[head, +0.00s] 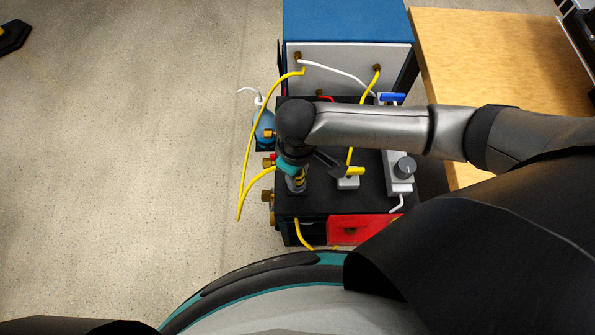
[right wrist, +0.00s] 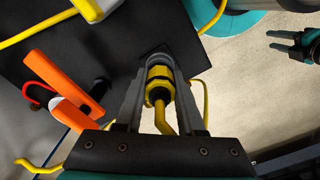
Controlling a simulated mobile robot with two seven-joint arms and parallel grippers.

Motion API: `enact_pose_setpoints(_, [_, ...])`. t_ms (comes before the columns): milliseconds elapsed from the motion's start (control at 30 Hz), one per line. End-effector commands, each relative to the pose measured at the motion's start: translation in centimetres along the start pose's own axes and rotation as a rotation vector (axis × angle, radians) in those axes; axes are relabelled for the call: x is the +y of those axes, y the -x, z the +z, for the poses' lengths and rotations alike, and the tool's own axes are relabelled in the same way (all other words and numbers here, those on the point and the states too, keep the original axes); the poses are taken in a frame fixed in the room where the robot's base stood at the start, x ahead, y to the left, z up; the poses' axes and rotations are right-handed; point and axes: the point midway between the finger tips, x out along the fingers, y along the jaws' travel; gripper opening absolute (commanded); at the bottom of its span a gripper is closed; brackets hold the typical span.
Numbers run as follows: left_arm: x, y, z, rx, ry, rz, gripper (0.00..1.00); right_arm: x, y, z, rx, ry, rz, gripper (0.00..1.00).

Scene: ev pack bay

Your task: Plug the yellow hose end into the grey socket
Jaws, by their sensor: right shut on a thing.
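My right gripper (right wrist: 157,65) is shut on the yellow hose end (right wrist: 158,86), which has black bands and a yellow hose bending away below it. The fingers lie on both sides of it. A grey, round-edged part, likely the grey socket (right wrist: 157,57), shows just past the hose end, between the fingertips. I cannot tell whether the hose end is inside it. In the head view my right gripper (head: 297,182) is over the left side of the black bench top, mostly covered by my wrist. My left gripper (right wrist: 285,42) shows small in the right wrist view, fingers apart and empty.
The black top (head: 318,207) carries a pale block with a yellow plug (head: 354,171) and a grey box with a knob (head: 404,168). A blue cabinet (head: 345,20) stands behind, a wooden table (head: 480,50) to the right.

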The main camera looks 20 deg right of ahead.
Motion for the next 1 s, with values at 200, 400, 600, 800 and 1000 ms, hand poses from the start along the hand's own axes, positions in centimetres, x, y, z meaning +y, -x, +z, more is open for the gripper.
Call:
enact_pose_setpoints(200, [-0.03, 0.17, -0.02, 0.0, 0.0, 0.0, 0.45, -0.02, 0.03, -0.02, 0.0, 0.0, 0.0, 0.0])
enact_pose_setpoints(400, [-0.04, 0.47, -0.05, 0.0, 0.0, 0.0, 0.45, -0.03, -0.03, 0.0, 0.0, 0.0, -0.001, 0.0])
enact_pose_setpoints(600, [-0.05, 0.75, -0.08, 0.0, 0.0, 0.0, 0.45, -0.01, -0.12, 0.02, -0.001, 0.001, 0.0, 0.0])
enact_pose_setpoints(800, [-0.06, 0.92, -0.1, 0.0, 0.0, -0.001, 0.45, -0.01, -0.21, 0.03, -0.001, 0.001, 0.001, 0.0])
enact_pose_setpoints(1000, [-0.06, 0.89, -0.1, 0.0, 0.0, 0.0, 0.45, -0.02, -0.25, 0.04, -0.001, 0.001, 0.0, 0.0])
